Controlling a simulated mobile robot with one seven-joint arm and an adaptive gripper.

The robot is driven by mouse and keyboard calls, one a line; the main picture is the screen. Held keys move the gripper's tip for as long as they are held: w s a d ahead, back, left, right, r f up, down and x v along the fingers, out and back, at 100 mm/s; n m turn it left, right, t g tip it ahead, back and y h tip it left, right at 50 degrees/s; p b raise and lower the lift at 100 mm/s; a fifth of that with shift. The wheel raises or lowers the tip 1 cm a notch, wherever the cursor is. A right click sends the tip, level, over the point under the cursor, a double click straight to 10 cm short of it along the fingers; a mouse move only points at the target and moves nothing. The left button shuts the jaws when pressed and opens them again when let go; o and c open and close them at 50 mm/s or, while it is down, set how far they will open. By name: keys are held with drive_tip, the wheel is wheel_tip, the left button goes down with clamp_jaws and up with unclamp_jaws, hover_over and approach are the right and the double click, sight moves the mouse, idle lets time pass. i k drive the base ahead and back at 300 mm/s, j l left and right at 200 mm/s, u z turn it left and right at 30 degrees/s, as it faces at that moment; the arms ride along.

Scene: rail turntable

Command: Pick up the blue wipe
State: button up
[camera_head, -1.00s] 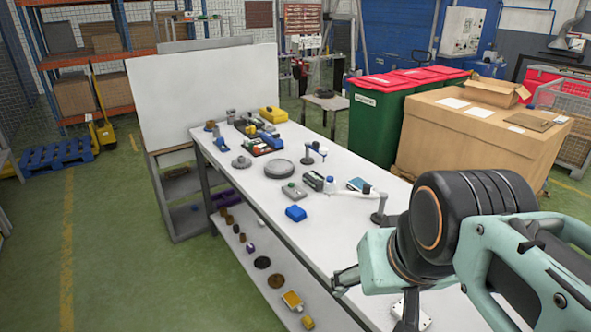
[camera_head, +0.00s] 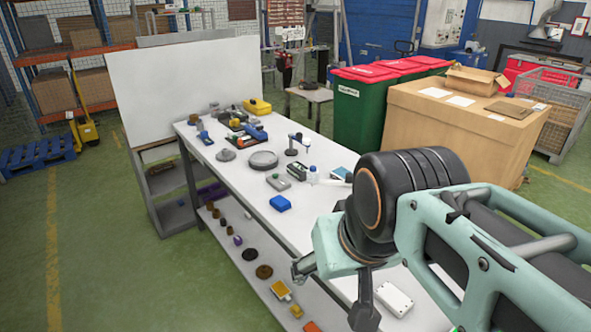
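A small bright blue block-like piece, which looks like the blue wipe (camera_head: 280,203), lies on the white worktable (camera_head: 325,222) near its left edge. It shows as a low folded shape, and nothing touches it. My gripper (camera_head: 332,292) is nearer to me, lower and to the right of it in the picture. Its two dark fingers stand apart, with no object seen between them. My arm hides part of the table's near right side.
A round grey disc (camera_head: 263,160), a grey device (camera_head: 278,182) and a small blue-and-white arm-like stand (camera_head: 296,142) sit behind the blue piece. A white box (camera_head: 394,299) lies near my gripper. A lower shelf (camera_head: 262,290) holds several small parts. A cardboard box (camera_head: 450,130) stands right.

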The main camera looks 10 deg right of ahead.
sight(281, 204)
drive_tip(key=z, duration=0.65)
drive_tip(key=i+j+z, duration=0.15)
drive_tip(key=z, duration=0.3)
drive_tip(key=i+j+z, duration=0.1)
drive_tip(key=j+z, duration=0.7)
drive_tip(key=j, duration=0.35)
drive_tip(key=i+j+z, duration=0.15)
drive_tip(key=j, duration=0.65)
drive_tip(key=j+u, duration=0.15)
drive_tip(key=j, duration=0.95)
drive_tip(key=k+l, duration=0.15)
drive_tip(key=z, duration=0.05)
